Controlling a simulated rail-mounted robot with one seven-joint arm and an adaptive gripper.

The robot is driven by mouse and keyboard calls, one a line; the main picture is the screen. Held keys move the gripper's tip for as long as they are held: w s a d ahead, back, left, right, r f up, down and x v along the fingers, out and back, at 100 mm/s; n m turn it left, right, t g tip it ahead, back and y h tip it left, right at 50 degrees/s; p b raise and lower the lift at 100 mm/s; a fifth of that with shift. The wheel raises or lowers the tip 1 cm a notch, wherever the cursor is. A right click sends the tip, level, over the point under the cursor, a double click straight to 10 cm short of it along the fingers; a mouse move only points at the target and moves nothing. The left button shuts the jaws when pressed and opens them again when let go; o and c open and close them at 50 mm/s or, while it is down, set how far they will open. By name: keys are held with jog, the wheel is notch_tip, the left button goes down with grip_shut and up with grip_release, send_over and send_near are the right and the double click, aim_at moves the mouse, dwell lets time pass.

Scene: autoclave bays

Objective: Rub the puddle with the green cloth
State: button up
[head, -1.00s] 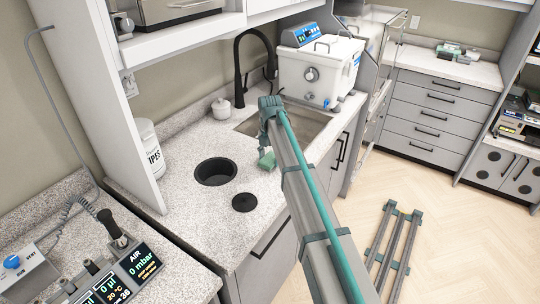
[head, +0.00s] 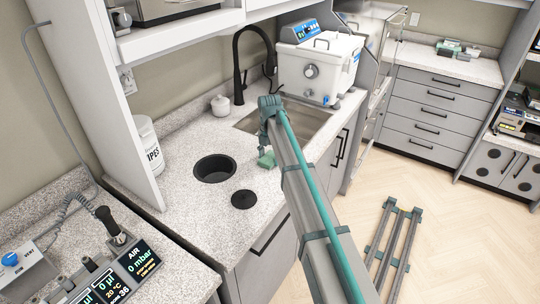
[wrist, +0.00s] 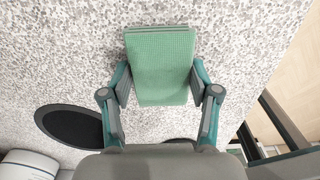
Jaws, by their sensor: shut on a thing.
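The green cloth (wrist: 162,68) is a folded pad held between the two fingers of my gripper (wrist: 160,88) in the wrist view. In the head view the cloth (head: 266,159) shows below my gripper (head: 264,148), at the counter between the sink and the round black opening. My gripper is shut on it. The cloth is at or just above the speckled counter (head: 190,228); I cannot tell if it touches. I cannot make out the puddle on the speckled surface in either view.
A round black opening (head: 214,168) and a black disc (head: 244,199) lie left of the cloth. The sink (head: 302,121) with a black tap (head: 238,75) is behind. A white bath unit (head: 318,70) stands beyond. A white canister (head: 148,145) stands left.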

jog(key=r, duration=0.1)
jog(key=r+p, duration=0.1)
jog(key=shift+s+a+r, duration=0.15)
jog(key=shift+a+r, duration=0.05)
jog(key=shift+r, duration=0.15)
jog(key=shift+d+r+p, duration=0.15)
jog(key=shift+r+p, duration=0.3)
jog(key=shift+r, duration=0.25)
jog(key=shift+r+p, duration=1)
jog(key=shift+r, duration=0.95)
